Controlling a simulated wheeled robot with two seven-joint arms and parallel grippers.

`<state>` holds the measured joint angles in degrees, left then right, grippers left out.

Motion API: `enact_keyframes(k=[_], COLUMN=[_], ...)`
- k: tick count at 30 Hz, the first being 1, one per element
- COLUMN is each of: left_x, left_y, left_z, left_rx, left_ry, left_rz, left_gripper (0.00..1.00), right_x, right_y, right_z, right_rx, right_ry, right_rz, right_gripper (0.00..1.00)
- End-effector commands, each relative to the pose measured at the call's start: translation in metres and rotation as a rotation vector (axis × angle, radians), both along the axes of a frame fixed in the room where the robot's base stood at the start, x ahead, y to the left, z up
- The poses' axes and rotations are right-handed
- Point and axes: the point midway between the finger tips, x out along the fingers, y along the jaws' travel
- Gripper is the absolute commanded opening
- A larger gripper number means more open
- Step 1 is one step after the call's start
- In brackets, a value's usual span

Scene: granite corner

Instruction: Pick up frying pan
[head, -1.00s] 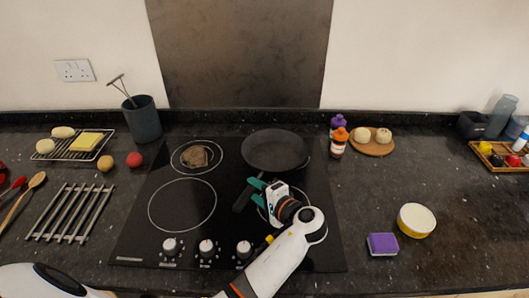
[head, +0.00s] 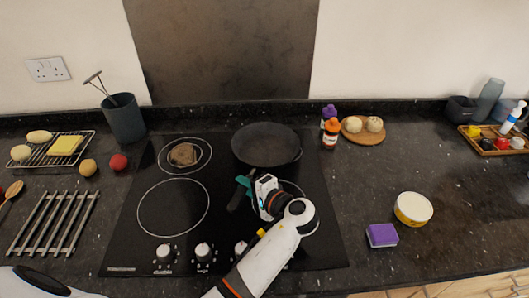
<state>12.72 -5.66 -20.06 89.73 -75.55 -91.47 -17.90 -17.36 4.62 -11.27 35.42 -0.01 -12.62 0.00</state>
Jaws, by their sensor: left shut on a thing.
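The dark frying pan (head: 266,144) is at the back right of the black cooktop (head: 130,240). Its handle (head: 235,203) points toward the front left. My left gripper (head: 243,187), with teal fingers, is shut on the handle, and the fingers partly hide it. The pan looks roughly level. I cannot tell whether its base touches the cooktop. My right gripper is not in view.
Orange and purple-capped bottles (head: 331,134) stand just right of the pan, beside a round board (head: 362,138) with buns. A purple sponge (head: 382,235) and yellow tub (head: 413,209) lie right of the cooktop. A brown item (head: 183,154) sits on the back left burner.

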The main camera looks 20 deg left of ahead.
Motion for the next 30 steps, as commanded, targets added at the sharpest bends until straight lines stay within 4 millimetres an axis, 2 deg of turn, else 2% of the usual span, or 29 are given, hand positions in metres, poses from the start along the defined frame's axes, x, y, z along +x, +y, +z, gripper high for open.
enact_keyframes(k=[3, 8, 11, 22, 26, 30], left_x=[0.000, 0.001, 0.001, 0.001, 0.001, 0.002], left_y=[0.000, 0.000, 0.000, 0.000, 0.004, 0.018], left_z=[0.001, 0.004, 0.015, 0.083, 0.094, 0.091], left_rx=[0.001, 0.001, -0.001, -0.001, 0.002, 0.018], left_ry=[-0.006, -0.006, -0.009, -0.012, -0.008, -0.005], left_rz=[0.001, 0.001, 0.001, 0.001, -0.025, -0.171], left_gripper=[0.00, 0.00, 0.00, 0.00, 0.00, 0.00], right_x=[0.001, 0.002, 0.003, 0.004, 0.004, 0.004], right_y=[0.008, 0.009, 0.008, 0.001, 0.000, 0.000], right_z=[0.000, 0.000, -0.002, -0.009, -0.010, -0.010], right_rx=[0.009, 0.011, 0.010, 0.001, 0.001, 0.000], right_ry=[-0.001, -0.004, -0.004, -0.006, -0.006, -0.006], right_rz=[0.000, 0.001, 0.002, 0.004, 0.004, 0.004], right_gripper=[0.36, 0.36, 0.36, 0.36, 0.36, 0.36])
